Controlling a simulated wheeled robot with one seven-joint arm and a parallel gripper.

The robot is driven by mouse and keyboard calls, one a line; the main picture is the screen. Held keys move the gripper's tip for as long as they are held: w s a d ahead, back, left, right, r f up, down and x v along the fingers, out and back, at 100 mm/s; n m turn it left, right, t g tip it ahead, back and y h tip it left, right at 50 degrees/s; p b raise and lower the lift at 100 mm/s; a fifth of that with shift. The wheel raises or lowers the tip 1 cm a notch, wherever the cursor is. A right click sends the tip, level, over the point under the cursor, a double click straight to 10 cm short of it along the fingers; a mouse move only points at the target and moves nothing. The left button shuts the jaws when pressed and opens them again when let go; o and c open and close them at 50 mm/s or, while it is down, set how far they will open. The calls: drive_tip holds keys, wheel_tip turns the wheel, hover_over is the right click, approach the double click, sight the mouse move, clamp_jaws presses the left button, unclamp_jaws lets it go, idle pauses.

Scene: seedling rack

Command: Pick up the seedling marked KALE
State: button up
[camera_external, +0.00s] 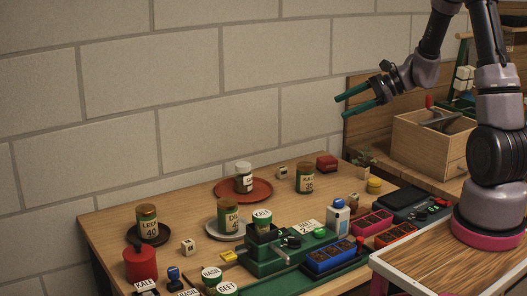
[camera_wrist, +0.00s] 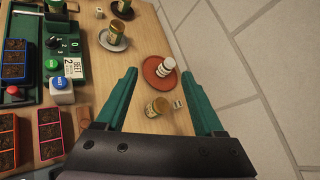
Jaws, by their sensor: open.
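A round white label reading KALE (camera_external: 262,215) tops a dark green piece on the green machine (camera_external: 270,262). Another KALE card (camera_external: 146,286) is at the front left edge. A green jar with a brown lid (camera_external: 305,178) has a label starting KAL; it also shows in the wrist view (camera_wrist: 158,107). I cannot tell from these which is the seedling. My gripper (camera_external: 345,106) is open and empty, high above the back right of the table.
A red saucer (camera_external: 220,193) bears a white-lidded jar (camera_external: 243,178). More jars stand on a black saucer (camera_external: 150,241) and a grey saucer (camera_external: 210,228). BASIL (camera_external: 211,272) and BEET (camera_external: 227,288) labels are at the front. A wooden crate (camera_external: 428,150) stands right.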

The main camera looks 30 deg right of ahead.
drive_tip(key=w+d+f+m+t+h, duration=0.1)
drive_tip(key=w+d+f+m+t, duration=0.1)
drive_tip(key=w+d+f+m, duration=0.25)
drive_tip(key=w+d+f+m+t+h, duration=0.1)
drive_tip(key=d+f+m+t, duration=0.15)
drive_tip(key=d+f, duration=0.4)
drive_tip(key=m+t+h, duration=0.2)
drive_tip(key=m+h, duration=0.3)
drive_tip(key=m, duration=0.2)
approach(356, 176)
wheel_tip(356, 176, up, 4)
drive_tip(key=shift+s+f+g, duration=0.2)
drive_tip(key=shift+g, duration=0.05)
drive_tip(key=shift+h, duration=0.3)
drive_tip(key=x, duration=0.4)
drive_tip(key=shift+w+d+f, duration=0.15)
drive_tip(key=shift+w+f, duration=0.05)
drive_tip(key=shift+f, duration=0.1)
drive_tip(key=shift+a+x, duration=0.2)
drive_tip(key=shift+x, duration=2.85)
clamp_jaws()
